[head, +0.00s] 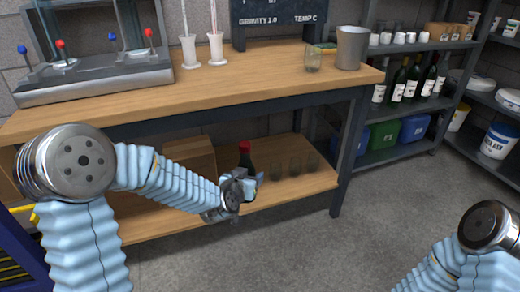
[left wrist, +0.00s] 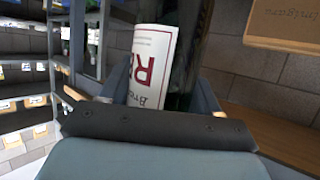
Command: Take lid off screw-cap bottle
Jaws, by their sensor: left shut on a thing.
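A dark bottle (head: 246,162) with a red cap (head: 245,147) stands roughly upright at the lower shelf of the workbench. My left gripper (head: 241,184) reaches in from the left and is shut on the bottle's body, below the cap. In the left wrist view the bottle (left wrist: 188,55) lies between the two grey fingers, and its white label with red letters (left wrist: 150,62) shows. The cap is outside that view. Whether the bottle touches the shelf is hidden by the gripper. My right arm shows at the lower right of the head view, but its gripper is out of frame.
Clear glasses (head: 294,167) stand on the lower shelf (head: 200,226) right of the bottle. A cardboard box (head: 190,157) is behind my left forearm. The wooden bench top (head: 240,82) overhangs the bottle. Shelving with several wine bottles (head: 413,80) stands right; floor between is clear.

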